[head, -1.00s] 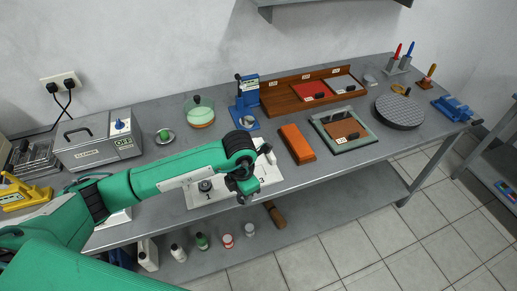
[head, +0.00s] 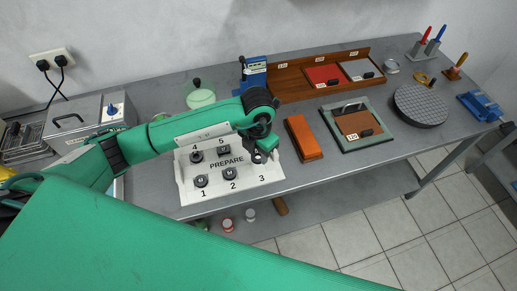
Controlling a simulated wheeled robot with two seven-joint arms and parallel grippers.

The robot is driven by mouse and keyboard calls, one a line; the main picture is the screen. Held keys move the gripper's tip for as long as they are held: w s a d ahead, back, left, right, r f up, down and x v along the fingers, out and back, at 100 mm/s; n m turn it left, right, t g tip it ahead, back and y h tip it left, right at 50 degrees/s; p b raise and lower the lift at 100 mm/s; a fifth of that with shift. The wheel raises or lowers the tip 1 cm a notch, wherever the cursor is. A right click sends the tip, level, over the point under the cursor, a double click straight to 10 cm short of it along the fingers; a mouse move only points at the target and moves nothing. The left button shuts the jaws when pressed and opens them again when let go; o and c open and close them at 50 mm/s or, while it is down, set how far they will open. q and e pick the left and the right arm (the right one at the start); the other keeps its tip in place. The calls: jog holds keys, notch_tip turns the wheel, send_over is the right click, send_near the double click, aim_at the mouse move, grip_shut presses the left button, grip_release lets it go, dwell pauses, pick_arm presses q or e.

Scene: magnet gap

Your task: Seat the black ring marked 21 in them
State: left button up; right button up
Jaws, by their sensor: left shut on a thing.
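A white tray (head: 217,178) marked PREPARE lies at the table's front edge. Small dark pieces sit at its spots 1 (head: 201,181), 2 (head: 231,174), 4 (head: 197,157) and 5 (head: 223,150). Spot 3 shows no piece. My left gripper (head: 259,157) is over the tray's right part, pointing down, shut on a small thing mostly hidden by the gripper. I cannot read the number 21 on any piece, so I cannot tell which is the black ring. My right gripper is not in view.
An orange block (head: 304,138) and a grey-framed board (head: 341,137) lie right of the tray. A blue stand (head: 254,75), a wooden rack (head: 291,88) and a round dark plate (head: 420,104) stand farther back. My large green arm link covers the bottom left.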

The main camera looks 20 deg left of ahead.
aim_at(258, 168)
pick_arm(q)
jog(key=shift+w+f, duration=0.1)
jog(key=shift+w, duration=0.1)
jog(key=shift+f+b, duration=0.45)
jog(key=shift+b, duration=0.15)
jog(key=shift+f+b, duration=0.25)
jog(key=shift+b, duration=0.05)
jog(key=shift+f+b, duration=0.6)
jog(key=shift+f, duration=0.15)
notch_tip(258, 168, down, 2)
jog(key=shift+f+b, duration=0.15)
jog(key=shift+b, duration=0.85)
jog(key=shift+f, duration=0.2)
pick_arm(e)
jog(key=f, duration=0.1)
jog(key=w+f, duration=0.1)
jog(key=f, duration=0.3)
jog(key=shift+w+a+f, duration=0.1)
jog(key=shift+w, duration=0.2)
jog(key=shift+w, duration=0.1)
